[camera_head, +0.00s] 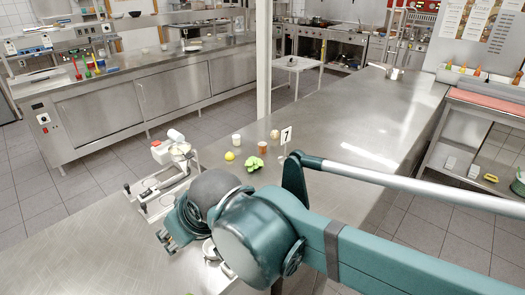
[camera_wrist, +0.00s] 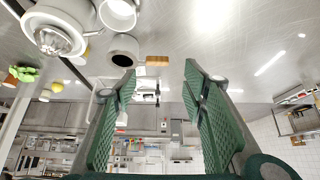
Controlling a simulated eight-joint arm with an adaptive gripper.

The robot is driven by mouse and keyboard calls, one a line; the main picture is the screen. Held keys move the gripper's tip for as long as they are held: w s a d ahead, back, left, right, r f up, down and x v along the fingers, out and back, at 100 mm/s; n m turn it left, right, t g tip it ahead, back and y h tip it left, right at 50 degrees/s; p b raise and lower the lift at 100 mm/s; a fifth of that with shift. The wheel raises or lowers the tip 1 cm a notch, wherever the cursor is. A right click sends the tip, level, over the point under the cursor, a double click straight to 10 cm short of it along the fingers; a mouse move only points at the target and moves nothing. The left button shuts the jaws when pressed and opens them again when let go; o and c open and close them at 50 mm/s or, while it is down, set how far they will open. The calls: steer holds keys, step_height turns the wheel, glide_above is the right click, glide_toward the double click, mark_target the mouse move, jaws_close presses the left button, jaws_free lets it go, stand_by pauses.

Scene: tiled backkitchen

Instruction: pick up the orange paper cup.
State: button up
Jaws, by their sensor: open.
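A small orange cup (camera_head: 262,147) stands on the steel counter in the head view, behind a green leafy item (camera_head: 253,164) and right of a white cup (camera_head: 236,140). In the wrist view an orange shape (camera_wrist: 10,80), likely the same cup, shows at the far left edge beside the green item. My gripper (camera_head: 168,240) is at the lower left in the head view, nearer the camera than the cup and well apart from it. In the wrist view its two green fingers (camera_wrist: 160,75) are spread with nothing held between them. My arm covers part of the counter.
A yellow lemon (camera_head: 229,156) lies left of the green item. A white machine (camera_head: 172,158) stands left of my arm. The counter (camera_head: 375,125) is clear toward the back right.

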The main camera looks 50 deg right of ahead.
steer(key=w+d+r+m+g+h+p, duration=0.2)
steer(key=w+d+r+m+p, duration=0.35)
steer(key=w+d+r, duration=0.6)
steer(key=m+g+h+p, duration=0.2)
steer(key=m+g+p, duration=0.3)
steer(key=m+p, duration=0.8)
glide_above(260, 149)
steer(key=p, duration=0.2)
step_height(260, 149, down, 8)
steer(key=n, duration=0.2)
step_height(260, 149, down, 10)
steer(key=shift+a+b, duration=0.3)
steer(key=shift+r, duration=0.1)
steer(key=shift+x, duration=1.3)
